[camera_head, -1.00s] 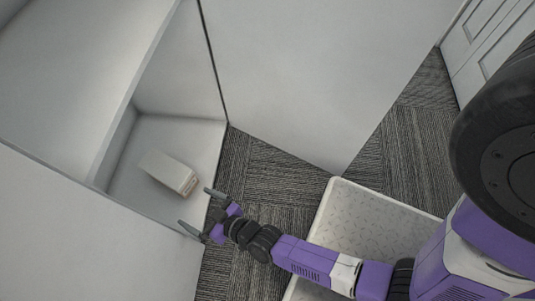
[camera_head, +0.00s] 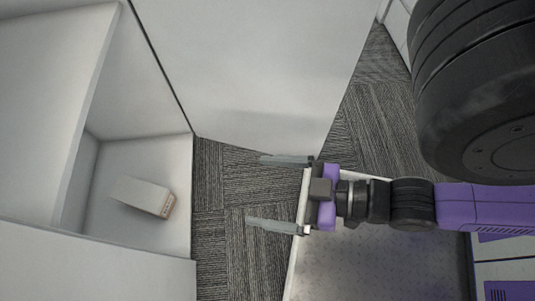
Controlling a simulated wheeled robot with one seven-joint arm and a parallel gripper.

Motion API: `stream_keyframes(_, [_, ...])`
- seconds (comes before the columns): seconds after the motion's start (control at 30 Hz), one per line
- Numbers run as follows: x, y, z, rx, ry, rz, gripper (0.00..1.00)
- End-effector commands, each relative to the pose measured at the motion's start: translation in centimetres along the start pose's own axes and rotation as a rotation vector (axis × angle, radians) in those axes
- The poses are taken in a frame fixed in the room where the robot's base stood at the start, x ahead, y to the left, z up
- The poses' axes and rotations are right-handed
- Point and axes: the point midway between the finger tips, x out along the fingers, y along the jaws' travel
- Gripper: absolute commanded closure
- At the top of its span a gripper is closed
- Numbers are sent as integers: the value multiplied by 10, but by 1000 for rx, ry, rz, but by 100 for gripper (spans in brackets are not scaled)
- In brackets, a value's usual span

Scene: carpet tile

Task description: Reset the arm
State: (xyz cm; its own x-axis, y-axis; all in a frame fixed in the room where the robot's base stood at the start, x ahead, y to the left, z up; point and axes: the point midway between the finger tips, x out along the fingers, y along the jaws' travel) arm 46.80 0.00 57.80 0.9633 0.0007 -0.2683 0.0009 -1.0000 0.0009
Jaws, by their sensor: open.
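My gripper (camera_head: 268,192) is open and empty, with its two fingers apart and pointing left. It is over the carpet and the left edge of my base, to the right of the open white compartment. My purple and black arm stretches in from the right. A small pale box (camera_head: 143,196) lies on the compartment floor, clear of the fingers.
The white cabinet's open compartment (camera_head: 158,154) is at the left, with an open white door panel (camera_head: 255,70) above the gripper. A strip of dark carpet (camera_head: 220,240) lies free between the compartment and my base. White panelled doors show at the top right.

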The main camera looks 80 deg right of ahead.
Motion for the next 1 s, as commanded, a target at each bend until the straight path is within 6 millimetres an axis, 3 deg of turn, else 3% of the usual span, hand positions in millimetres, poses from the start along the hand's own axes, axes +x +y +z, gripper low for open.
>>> stream_keyframes(0.27, [0,0,-1,0,1,0,0])
stream_keyframes(0.47, [-5,0,-20,1,1,1,0])
stream_keyframes(1.0, [-44,0,-159,1,1,1,0])
